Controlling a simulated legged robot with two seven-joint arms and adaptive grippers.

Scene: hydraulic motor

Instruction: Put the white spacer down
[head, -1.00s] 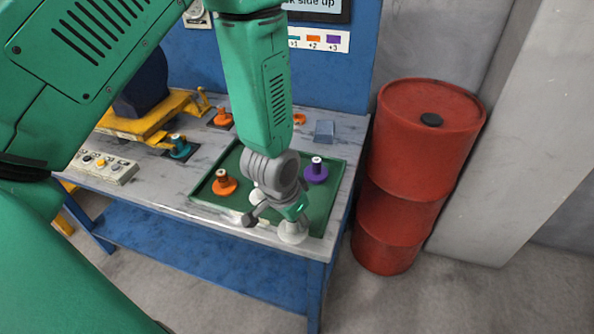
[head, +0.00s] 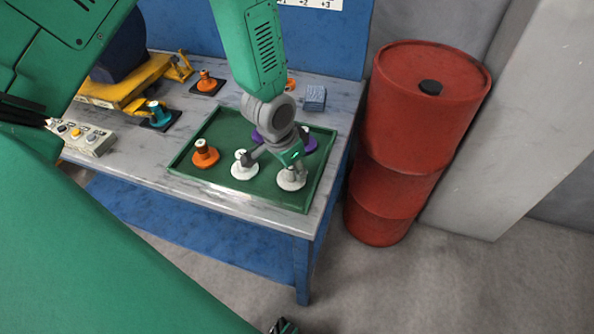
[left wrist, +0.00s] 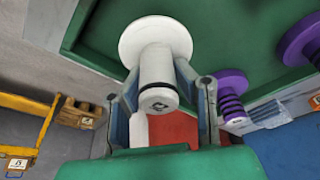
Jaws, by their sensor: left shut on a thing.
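My left gripper (head: 296,168) is shut on the stem of a white spacer (head: 291,182) in the front right part of the green tray (head: 195,138). In the left wrist view the stem of this spacer (left wrist: 159,72) is between the two fingers (left wrist: 168,95), with its round flange against the tray side. The spacer looks upright and very near the tray floor; I cannot tell whether it touches. A second white spacer (head: 243,171) stands to its left in the tray. A small dark part at the bottom edge may be my right gripper (head: 283,326); its fingers are not clear.
An orange spacer (head: 205,155) stands at the tray's left, and purple spacers (head: 310,144) stand behind the gripper. A teal spacer (head: 159,115) and a button box (head: 85,137) are further left. A red barrel (head: 412,135) stands right of the table.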

